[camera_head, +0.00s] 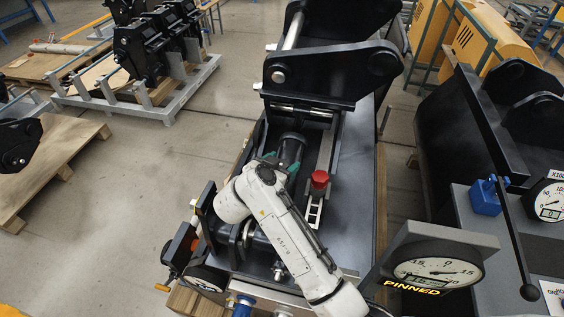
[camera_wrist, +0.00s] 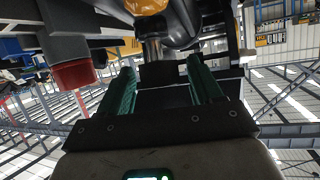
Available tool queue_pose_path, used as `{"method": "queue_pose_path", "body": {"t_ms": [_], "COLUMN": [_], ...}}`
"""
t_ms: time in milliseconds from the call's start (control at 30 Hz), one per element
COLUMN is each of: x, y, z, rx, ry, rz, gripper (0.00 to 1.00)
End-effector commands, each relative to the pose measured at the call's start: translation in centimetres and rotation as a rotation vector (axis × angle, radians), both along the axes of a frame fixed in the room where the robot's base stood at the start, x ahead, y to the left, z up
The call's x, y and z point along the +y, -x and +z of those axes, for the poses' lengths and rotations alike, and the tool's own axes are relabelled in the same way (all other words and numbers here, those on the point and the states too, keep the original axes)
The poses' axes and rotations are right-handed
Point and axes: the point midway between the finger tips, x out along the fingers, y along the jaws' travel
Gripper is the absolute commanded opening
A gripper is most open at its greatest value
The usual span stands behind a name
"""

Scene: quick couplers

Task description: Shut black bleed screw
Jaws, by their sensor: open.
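My gripper (camera_head: 281,166) is low inside the black coupler frame (camera_head: 352,205), beside a black cylinder (camera_head: 291,148). In the wrist view its two green fingers (camera_wrist: 162,75) are spread apart with nothing held between them. A dark part with a grey shaft (camera_wrist: 152,48) is just beyond the fingertips; I cannot tell whether they touch it. I cannot make out the black bleed screw for certain; my arm and the frame walls hide part of the inside. A red knob (camera_head: 320,179) stands upright to the right of my gripper, and a red cap (camera_wrist: 72,74) shows left of the fingers.
Black side plates and cross pins (camera_head: 335,70) rise behind my gripper. A gauge labelled PINNED (camera_head: 440,268) is at the front right. A blue fitting (camera_head: 487,197) sits on a bench to the right. An orange-handled lever (camera_head: 163,287) is front left. Open floor lies left.

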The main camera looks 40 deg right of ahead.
Motion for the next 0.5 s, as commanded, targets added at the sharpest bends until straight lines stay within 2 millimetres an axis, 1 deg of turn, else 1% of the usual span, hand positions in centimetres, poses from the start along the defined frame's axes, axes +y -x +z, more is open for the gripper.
{"method": "queue_pose_path", "body": {"t_ms": [300, 500], "x": [-0.19, -0.17], "y": [-0.08, -0.07], "z": [-0.11, -0.10], "rx": [0.000, 0.000], "ry": [0.000, 0.000], "rz": [0.000, 0.000], "gripper": [0.65, 0.46]}}
